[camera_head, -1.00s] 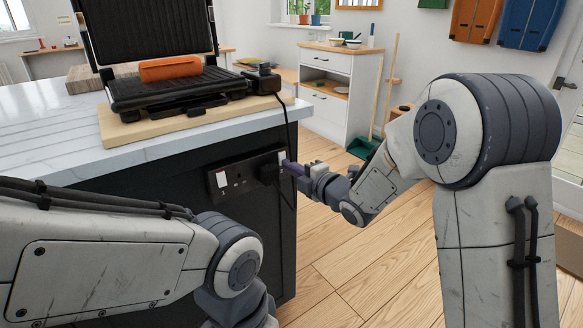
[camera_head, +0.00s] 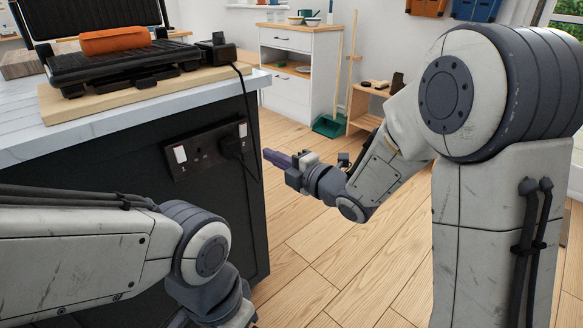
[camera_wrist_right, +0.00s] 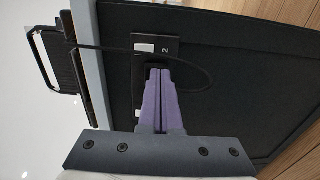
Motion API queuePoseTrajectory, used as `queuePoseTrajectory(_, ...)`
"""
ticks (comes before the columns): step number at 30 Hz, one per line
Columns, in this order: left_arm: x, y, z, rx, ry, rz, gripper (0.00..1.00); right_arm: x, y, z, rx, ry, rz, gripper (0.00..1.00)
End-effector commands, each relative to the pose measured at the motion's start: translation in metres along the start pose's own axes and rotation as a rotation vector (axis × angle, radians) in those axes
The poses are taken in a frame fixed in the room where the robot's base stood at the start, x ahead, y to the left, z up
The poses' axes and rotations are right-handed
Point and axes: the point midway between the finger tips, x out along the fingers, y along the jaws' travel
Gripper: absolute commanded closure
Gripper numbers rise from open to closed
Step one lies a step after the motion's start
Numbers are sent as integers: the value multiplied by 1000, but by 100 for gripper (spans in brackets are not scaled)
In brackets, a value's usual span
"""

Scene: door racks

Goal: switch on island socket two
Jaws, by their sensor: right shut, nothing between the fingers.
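A dark double socket plate (camera_head: 207,151) is on the black side of the island. It has a white rocker at its left end (camera_head: 180,154) and another at its right end (camera_head: 242,130). A black plug (camera_head: 235,147) with a cord sits by the right rocker. In the right wrist view a white rocker (camera_wrist_right: 144,47) lies beside a figure "2" on the plate. I cannot tell which way the rockers are tipped. My right gripper (camera_head: 268,156) is shut and empty, its purple fingers (camera_wrist_right: 158,75) apart from the plate, to its right. My left gripper is out of view.
The island's pale worktop (camera_head: 100,125) carries a board with an open black grill (camera_head: 110,75) and an orange item (camera_head: 115,41). The cord hangs over the worktop edge. A white drawer cabinet (camera_head: 300,65) stands behind.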

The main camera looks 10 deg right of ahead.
Motion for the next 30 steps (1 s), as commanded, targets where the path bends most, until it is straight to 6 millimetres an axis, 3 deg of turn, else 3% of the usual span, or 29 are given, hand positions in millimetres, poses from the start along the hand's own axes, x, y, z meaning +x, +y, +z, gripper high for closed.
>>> queuePoseTrajectory(3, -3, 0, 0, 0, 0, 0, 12, -27, -4, 5, 2, -12, -1, 100)
queuePoseTrajectory(9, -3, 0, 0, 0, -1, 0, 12, -47, -8, 4, 1, -8, 0, 100)
queuePoseTrajectory(23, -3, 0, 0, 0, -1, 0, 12, -49, -10, 1, 7, -6, -8, 100)
queuePoseTrajectory(30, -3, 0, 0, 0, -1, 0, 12, -45, -35, -13, 227, -120, -222, 100)
